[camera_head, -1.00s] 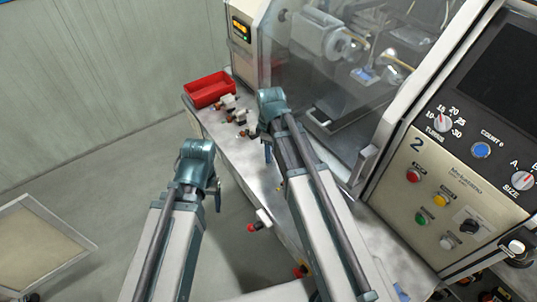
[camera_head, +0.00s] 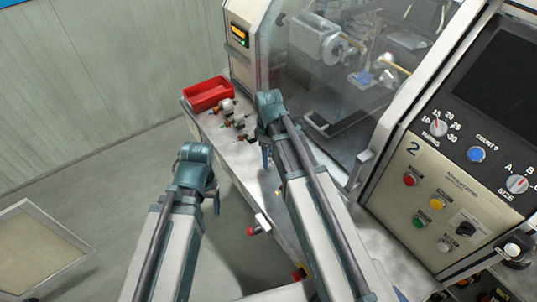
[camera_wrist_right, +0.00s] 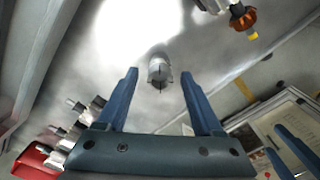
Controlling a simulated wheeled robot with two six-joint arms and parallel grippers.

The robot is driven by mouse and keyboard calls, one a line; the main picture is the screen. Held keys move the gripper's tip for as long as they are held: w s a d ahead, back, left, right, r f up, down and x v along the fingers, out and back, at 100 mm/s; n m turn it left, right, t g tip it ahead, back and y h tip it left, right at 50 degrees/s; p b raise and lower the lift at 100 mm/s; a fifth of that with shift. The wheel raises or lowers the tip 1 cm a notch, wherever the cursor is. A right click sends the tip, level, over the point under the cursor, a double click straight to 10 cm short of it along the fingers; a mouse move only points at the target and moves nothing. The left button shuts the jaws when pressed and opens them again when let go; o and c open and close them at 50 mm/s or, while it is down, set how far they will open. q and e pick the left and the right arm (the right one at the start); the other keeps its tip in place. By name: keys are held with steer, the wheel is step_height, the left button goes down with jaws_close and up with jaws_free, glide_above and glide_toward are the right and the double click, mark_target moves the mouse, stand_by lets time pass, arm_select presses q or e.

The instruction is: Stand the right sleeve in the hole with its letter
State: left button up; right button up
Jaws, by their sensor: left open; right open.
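My right gripper (camera_head: 267,157) hangs over the bench, open and empty. In the right wrist view its two blue fingers (camera_wrist_right: 158,92) point toward a small grey cylindrical piece (camera_wrist_right: 158,70) on the bench. This piece lies ahead of the gap between the fingertips, with nothing gripped. It may be a sleeve; I cannot make out a letter on it. My left gripper (camera_head: 215,200) is open, held off the bench's left edge over the floor. No lettered hole can be made out in either view.
A red bin (camera_head: 208,94) stands at the bench's far end, with several armature-like parts (camera_head: 236,121) near it. A white-and-red part (camera_head: 259,224) sits at the bench's left edge. An orange-brown part (camera_wrist_right: 243,18) shows in the wrist view. The machine's clear guard (camera_head: 330,90) and control panel (camera_head: 440,190) bound the right.

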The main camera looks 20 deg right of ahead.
step_height(320, 180, up, 11)
steer(key=p, duration=1.1)
steer(key=s+a+m+h, duration=0.1)
steer(key=s+a+m, duration=0.7)
steer(key=s, duration=0.6)
steer(key=a, duration=0.2)
steer(key=shift+s+a+b, duration=0.2)
steer(key=shift+a+b, duration=0.1)
steer(key=shift+a, duration=0.05)
